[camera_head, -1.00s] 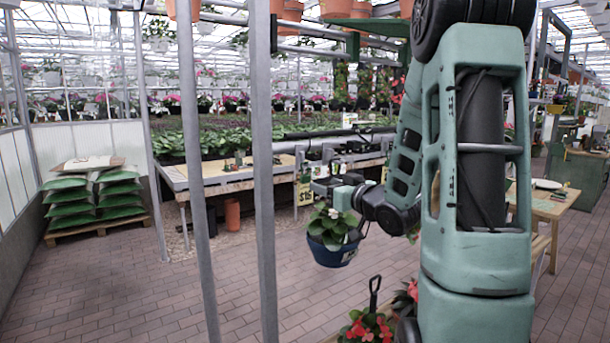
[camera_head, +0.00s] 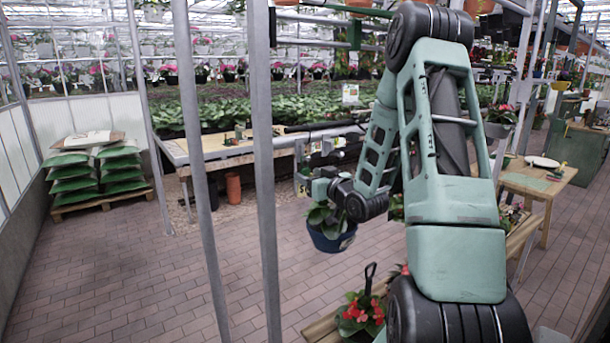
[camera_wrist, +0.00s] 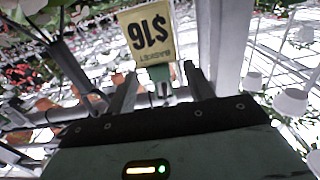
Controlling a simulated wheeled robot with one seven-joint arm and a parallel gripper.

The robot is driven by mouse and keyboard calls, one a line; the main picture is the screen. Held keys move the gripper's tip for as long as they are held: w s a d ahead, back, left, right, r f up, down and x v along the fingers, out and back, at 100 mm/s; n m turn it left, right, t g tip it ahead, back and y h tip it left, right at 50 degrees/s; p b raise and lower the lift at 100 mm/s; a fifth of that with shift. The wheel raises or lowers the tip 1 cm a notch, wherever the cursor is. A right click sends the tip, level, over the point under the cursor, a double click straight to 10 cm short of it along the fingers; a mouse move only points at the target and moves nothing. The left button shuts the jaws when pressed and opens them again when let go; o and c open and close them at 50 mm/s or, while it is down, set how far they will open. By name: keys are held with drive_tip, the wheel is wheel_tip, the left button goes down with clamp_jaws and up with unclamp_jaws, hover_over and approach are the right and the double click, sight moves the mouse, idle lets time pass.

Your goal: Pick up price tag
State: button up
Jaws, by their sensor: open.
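The price tag (camera_wrist: 146,32) is yellow-beige and reads "$16 BASKET" upside down in the wrist view. A green clip (camera_wrist: 159,73) is at its lower edge, with a small white piece below. My gripper (camera_wrist: 162,88) is open, one finger on each side of the clip; I cannot tell whether either touches it. In the head view, my gripper (camera_head: 318,184) is in front of the display bench, above a blue hanging pot (camera_head: 331,238). A sliver of yellow tag (camera_head: 301,186) shows beside it; the rest is hidden.
Grey posts (camera_head: 263,150) stand left of my arm. A display bench (camera_head: 215,152) with plants is behind my gripper. Red flowers (camera_head: 362,315) sit low in front. Stacked bags (camera_head: 97,172) are at the far left. The brick floor (camera_head: 130,280) at left is clear.

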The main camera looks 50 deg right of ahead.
sight(306, 170)
drive_tip(key=shift+p+x, duration=0.7)
drive_tip(key=shift+x, duration=0.9)
drive_tip(key=shift+d+f, duration=0.1)
drive_tip(key=shift+f, duration=0.05)
drive_tip(key=c, duration=0.4)
drive_tip(key=shift+r+b, duration=0.65)
drive_tip(key=b+v, duration=0.4)
drive_tip(key=v, duration=0.1)
drive_tip(key=b+v, duration=0.4)
drive_tip(key=v, duration=0.2)
drive_tip(key=shift+s+f+b, duration=0.1)
drive_tip(key=shift+f+b, duration=0.15)
drive_tip(key=shift+b, duration=0.15)
